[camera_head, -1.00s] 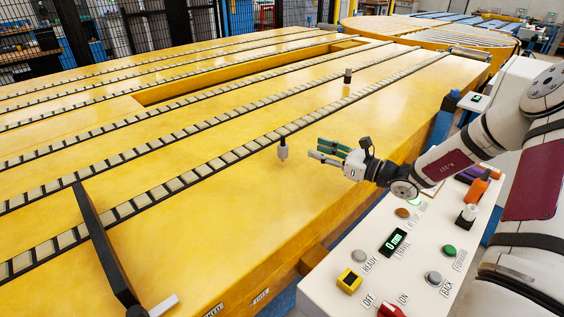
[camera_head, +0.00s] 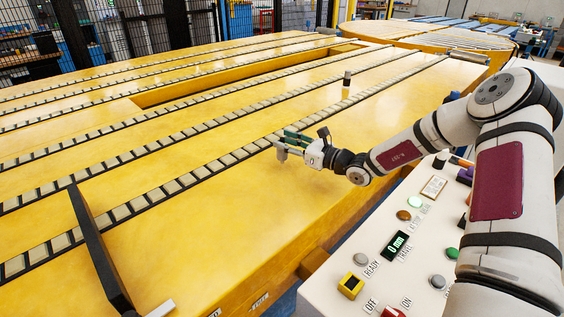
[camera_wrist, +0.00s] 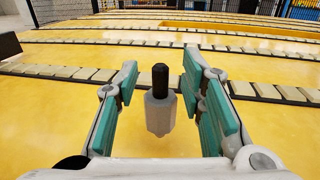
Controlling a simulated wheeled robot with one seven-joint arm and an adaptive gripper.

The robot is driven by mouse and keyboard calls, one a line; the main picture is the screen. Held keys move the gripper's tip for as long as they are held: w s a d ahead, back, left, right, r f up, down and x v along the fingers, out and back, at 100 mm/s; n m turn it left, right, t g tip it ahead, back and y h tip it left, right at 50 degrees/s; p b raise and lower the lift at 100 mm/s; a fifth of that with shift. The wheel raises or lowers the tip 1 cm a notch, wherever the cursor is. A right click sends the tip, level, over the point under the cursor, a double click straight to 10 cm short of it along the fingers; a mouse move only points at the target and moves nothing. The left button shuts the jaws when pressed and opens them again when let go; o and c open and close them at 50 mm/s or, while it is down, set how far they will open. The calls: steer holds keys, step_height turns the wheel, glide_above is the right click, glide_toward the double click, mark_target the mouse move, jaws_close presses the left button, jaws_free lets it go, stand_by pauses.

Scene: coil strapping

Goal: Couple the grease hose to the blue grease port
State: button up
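My gripper (camera_head: 288,146) is low over the yellow table's right part, beside a slatted strip. In the wrist view my gripper (camera_wrist: 160,105) is open, its green-padded fingers apart. A small upright grey fitting with a black tip (camera_wrist: 160,113) is between them, with a gap on each side; the fingers mostly hide it in the head view. A similar dark-topped fitting (camera_head: 347,82) stands farther back. I cannot make out a grease hose or a blue grease port for certain.
The yellow table (camera_head: 225,235) has several slatted strips and a long slot. A black bar (camera_head: 95,245) stands at the front left. A white control console (camera_head: 335,290) with buttons and a display lies at the front right, below my arm. The table top around my gripper is mostly clear.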

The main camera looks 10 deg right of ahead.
steer(key=shift+x, duration=1)
jaws_close()
